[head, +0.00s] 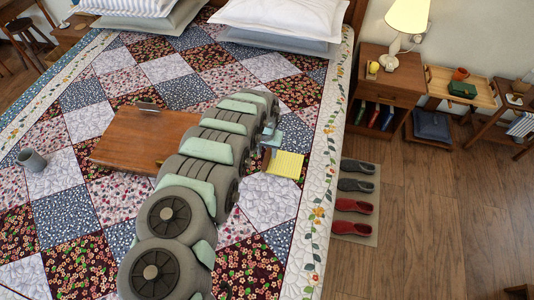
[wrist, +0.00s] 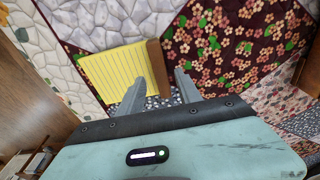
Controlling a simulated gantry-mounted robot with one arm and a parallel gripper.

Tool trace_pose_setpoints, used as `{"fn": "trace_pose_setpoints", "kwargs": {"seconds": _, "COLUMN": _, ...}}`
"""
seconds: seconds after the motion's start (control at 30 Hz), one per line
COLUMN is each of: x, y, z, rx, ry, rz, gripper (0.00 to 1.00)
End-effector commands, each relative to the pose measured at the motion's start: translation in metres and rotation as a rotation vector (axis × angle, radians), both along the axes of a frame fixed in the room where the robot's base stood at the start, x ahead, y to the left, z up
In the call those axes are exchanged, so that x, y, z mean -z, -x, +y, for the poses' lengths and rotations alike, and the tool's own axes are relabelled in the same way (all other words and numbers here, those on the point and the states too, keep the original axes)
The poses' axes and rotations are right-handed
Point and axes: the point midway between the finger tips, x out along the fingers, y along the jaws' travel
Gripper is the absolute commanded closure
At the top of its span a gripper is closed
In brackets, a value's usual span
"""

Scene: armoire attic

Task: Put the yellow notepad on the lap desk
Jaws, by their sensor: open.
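The yellow notepad (head: 286,164) lies on the quilted bed, right of my arm in the head view. In the wrist view the notepad (wrist: 112,75) shows its lined yellow page and a brown strip along its right edge. My gripper (wrist: 161,74) is open, with one fingertip over the page side and the other right of the brown strip. I cannot tell how high the fingers are above it. In the head view my gripper (head: 271,145) is beside the notepad, partly hidden by my arm. The brown wooden lap desk (head: 135,138) lies on the bed left of my arm, its right side partly covered.
A grey mug (head: 32,160) stands on the bed at the far left. White pillows (head: 285,20) lie at the head of the bed. A nightstand (head: 388,85) with a lamp (head: 407,18) and a mat with shoes (head: 356,205) are beyond the bed's right edge.

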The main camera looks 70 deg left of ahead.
Motion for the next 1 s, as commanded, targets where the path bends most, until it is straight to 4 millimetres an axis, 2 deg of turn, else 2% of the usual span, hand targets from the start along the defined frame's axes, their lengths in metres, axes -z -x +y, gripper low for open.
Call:
{"fn": "trace_pose_setpoints", "kwargs": {"seconds": 0.6, "x": -0.075, "y": 0.006, "z": -0.006, "rx": 0.0, "ry": -0.002, "rz": 0.002, "gripper": 0.59}}
{"fn": "trace_pose_setpoints", "kwargs": {"seconds": 0.8, "x": -0.088, "y": 0.007, "z": -0.007, "rx": -0.002, "ry": -0.002, "rz": -0.001, "gripper": 0.59}}
{"fn": "trace_pose_setpoints", "kwargs": {"seconds": 1.0, "x": -0.09, "y": 0.007, "z": -0.008, "rx": -0.002, "ry": -0.001, "rz": -0.001, "gripper": 0.59}}
